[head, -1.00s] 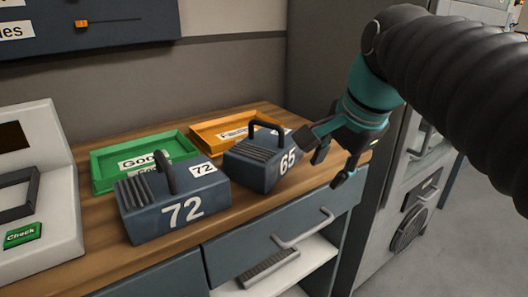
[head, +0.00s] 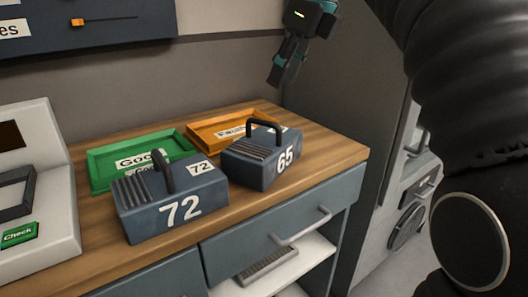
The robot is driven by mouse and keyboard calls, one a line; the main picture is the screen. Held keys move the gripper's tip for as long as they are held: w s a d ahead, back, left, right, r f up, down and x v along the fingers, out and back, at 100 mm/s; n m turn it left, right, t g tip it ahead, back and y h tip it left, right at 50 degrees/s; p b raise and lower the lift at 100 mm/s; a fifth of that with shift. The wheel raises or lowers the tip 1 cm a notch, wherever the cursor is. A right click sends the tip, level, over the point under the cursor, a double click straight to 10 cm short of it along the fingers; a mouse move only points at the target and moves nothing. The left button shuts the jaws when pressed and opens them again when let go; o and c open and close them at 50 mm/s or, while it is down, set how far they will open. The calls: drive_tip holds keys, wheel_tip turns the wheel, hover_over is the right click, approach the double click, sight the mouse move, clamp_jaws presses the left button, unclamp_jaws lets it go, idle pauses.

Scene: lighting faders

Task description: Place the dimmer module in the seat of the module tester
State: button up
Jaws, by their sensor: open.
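Two dark blue-grey dimmer modules with black top handles and side vents stand upright on the wooden counter (head: 105,262). Module 72 (head: 150,218) is in the middle, and module 65 (head: 258,172) is behind it to the right. The white module tester (head: 60,228) is at the left edge, partly cut off, with a dark frame (head: 14,195) on it, a dark display and a green Check button (head: 19,235). The frame looks empty in the part that shows. My gripper (head: 279,78) is open and empty, high above the back of the counter, apart from both modules.
A green tray (head: 103,176) labelled Good and an orange tray (head: 199,132), its label partly hidden, lie behind the modules. A wall panel with an orange slider (head: 77,22) hangs above. Drawers with handles (head: 305,229) are below the counter. The counter's right end is clear.

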sight(263, 122)
drive_tip(key=x, duration=0.6)
drive_tip(key=shift+a, duration=0.1)
drive_tip(key=x, duration=0.1)
drive_tip(key=b+x, duration=0.1)
drive_tip(key=x, duration=0.2)
drive_tip(key=shift+s+a+f, duration=0.1)
drive_tip(key=shift+s+f, duration=0.15)
drive_tip(key=shift+w+a+f, duration=0.15)
drive_tip(key=shift+f, duration=0.35)
clamp_jaws()
drive_tip(key=shift+r, duration=0.1)
